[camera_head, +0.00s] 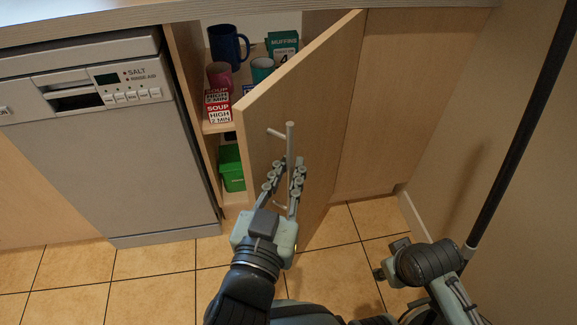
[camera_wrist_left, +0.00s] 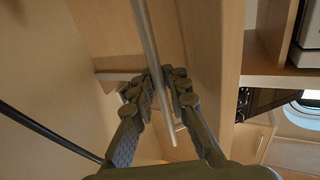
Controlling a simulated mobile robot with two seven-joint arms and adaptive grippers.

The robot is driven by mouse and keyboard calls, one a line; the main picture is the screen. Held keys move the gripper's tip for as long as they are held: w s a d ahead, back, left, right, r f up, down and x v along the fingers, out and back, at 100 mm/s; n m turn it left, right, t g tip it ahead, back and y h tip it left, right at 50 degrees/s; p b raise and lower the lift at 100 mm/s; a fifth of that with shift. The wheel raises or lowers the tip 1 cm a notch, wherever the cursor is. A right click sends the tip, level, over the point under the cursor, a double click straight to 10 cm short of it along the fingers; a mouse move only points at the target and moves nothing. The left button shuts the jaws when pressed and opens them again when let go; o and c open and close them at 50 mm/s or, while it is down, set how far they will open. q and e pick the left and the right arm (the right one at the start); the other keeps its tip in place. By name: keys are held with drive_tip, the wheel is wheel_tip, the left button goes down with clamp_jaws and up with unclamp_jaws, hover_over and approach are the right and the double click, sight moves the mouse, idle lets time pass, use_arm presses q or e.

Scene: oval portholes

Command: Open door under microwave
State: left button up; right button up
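The light wood cabinet door (camera_head: 318,105) stands partly open, swung out from its cabinet. Its upright metal bar handle (camera_head: 290,140) is on the door's front face. My left gripper (camera_head: 284,168) is at the lower part of the handle, one finger on each side of the bar. In the left wrist view, the handle (camera_wrist_left: 153,60) runs between the fingers of my left gripper (camera_wrist_left: 164,75), and their tips are close together. The fingers look closed around the bar. My right arm is folded at lower right, and its gripper (camera_head: 388,264) shows too poorly to judge. No microwave is clearly recognisable.
Inside the cabinet are a blue mug (camera_head: 228,46), soup boxes (camera_head: 218,106), a muffins box (camera_head: 283,47) and a green box (camera_head: 232,168). A grey dishwasher (camera_head: 110,140) stands left. A black pole (camera_head: 520,125) crosses the right side. Tiled floor (camera_head: 335,272) lies below.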

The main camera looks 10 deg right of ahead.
sight(289, 124)
use_arm(q)
drive_tip(key=shift+r, duration=0.1)
wheel_tip(289, 124, up, 10)
idle(0.6)
